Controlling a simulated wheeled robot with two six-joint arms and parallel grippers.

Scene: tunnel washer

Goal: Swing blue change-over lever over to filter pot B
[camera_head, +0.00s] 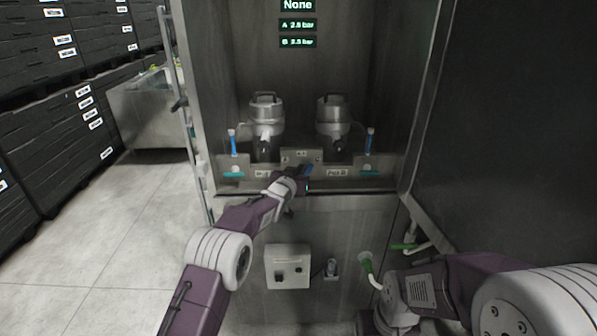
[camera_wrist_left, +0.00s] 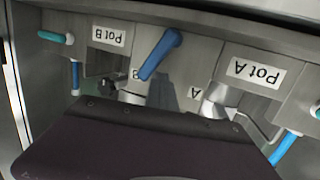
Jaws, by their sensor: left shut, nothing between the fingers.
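The blue change-over lever (camera_head: 308,169) is at the middle of the front panel, close to the small A/B plate (camera_head: 301,155). In the left wrist view the lever (camera_wrist_left: 160,54) shows upside down and tilted, one end close to the B mark (camera_wrist_left: 136,75). The Pot B label (camera_wrist_left: 109,36) is left of it and the Pot A label (camera_wrist_left: 254,72) right of it. My left gripper (camera_head: 302,184) is shut and empty, just in front of the lever; contact cannot be told. Its fingertips are hidden in the wrist view. My right gripper's fingers are out of view.
Filter pots A (camera_head: 265,117) and B (camera_head: 333,116) stand behind the panel. Small blue handles (camera_head: 234,142) and (camera_head: 370,139) stand at either side. A control box (camera_head: 288,266) and a green-ended hose (camera_head: 367,263) are lower down. The cabinet walls close in both sides.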

